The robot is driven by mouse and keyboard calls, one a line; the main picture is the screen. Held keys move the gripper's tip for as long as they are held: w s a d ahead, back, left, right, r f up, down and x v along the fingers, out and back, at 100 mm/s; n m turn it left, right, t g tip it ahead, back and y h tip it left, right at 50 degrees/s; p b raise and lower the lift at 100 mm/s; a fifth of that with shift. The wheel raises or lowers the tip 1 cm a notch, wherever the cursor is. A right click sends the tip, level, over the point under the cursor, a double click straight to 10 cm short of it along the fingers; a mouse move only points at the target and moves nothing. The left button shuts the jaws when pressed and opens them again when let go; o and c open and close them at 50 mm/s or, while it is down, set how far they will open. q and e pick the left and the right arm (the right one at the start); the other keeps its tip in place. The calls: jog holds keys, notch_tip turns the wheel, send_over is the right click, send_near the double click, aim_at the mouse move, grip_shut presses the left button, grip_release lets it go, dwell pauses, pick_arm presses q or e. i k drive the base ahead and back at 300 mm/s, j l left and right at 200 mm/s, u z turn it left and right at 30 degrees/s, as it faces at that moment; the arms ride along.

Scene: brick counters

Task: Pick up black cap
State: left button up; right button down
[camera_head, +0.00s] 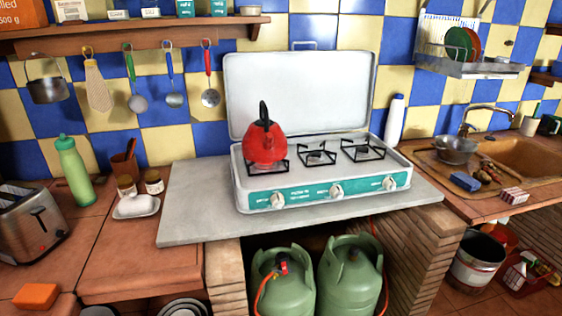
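I cannot clearly make out a loose black cap in the head view. A red kettle (266,143) with a black handle and black top parts (264,113) sits on the left burner of the white camping stove (240,187). The green bottle (74,172) on the left counter has a green top, and the white bottle (394,120) behind the stove has a blue top. Neither of my grippers is in view.
A toaster (32,222), an orange sponge (37,296) and a white soap dish (136,206) are on the left counter. Utensils hang above. Green gas bottles (347,277) stand below the stove. A sink (525,158) is at right. The slab's front edge is clear.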

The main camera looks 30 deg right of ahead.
aim_at(354, 251)
jog(key=z, duration=1.45)
